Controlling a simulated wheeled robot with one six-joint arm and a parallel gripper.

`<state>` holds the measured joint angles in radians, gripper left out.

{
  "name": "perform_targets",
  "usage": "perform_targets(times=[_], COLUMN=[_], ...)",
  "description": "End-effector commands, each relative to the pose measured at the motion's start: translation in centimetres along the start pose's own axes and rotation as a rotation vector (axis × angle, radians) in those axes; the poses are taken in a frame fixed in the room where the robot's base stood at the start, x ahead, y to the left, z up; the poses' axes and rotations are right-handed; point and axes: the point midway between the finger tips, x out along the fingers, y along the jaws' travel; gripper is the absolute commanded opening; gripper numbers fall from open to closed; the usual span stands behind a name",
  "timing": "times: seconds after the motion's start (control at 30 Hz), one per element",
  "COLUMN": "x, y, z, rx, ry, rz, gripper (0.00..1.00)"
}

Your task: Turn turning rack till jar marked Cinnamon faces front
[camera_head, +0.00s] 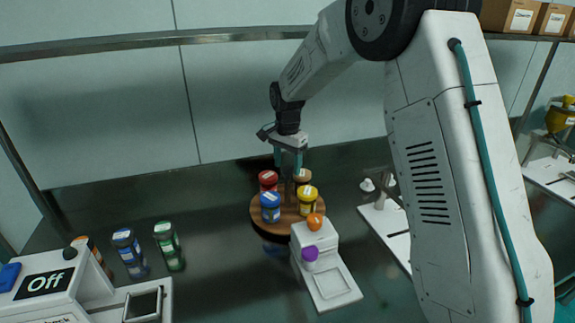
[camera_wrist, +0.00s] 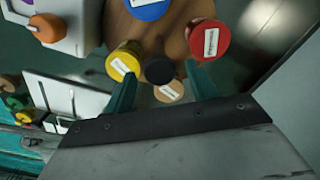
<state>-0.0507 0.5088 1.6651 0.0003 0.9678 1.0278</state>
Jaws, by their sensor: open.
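The round wooden turning rack (camera_head: 261,225) stands on the dark bench and carries several jars with coloured lids around a central post. A blue-lidded jar (camera_head: 270,207) is at its front left and a yellow-lidded jar (camera_head: 307,201) at its front right. A red-lidded jar (camera_head: 268,180) and a tan-lidded jar (camera_head: 302,175) are behind. The lid labels are too small to read. My gripper (camera_head: 289,160) is open above the rack. In the wrist view its teal fingers (camera_wrist: 163,88) are on either side of the dark post top (camera_wrist: 159,70); contact cannot be told.
A white device (camera_head: 332,285) with orange and purple knobs stands close in front of the rack. Blue (camera_head: 130,252) and green (camera_head: 168,246) jars stand at the left, near a machine (camera_head: 50,290) marked Off. A shelf (camera_head: 180,38) runs above.

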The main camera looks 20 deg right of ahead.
Motion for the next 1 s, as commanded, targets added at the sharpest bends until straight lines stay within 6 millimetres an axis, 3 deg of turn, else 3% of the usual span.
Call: perform_targets(times=[0.37, 0.57, 1.0], x=[0.73, 0.72, 0.78], y=[0.02, 0.02, -0.77], z=[0.01, 0.01, -0.61], rx=[0.0, 0.0, 0.047], ry=[0.0, 0.0, 0.0], rz=[0.0, 0.0, -0.001], gripper=[0.57, 0.02, 0.0])
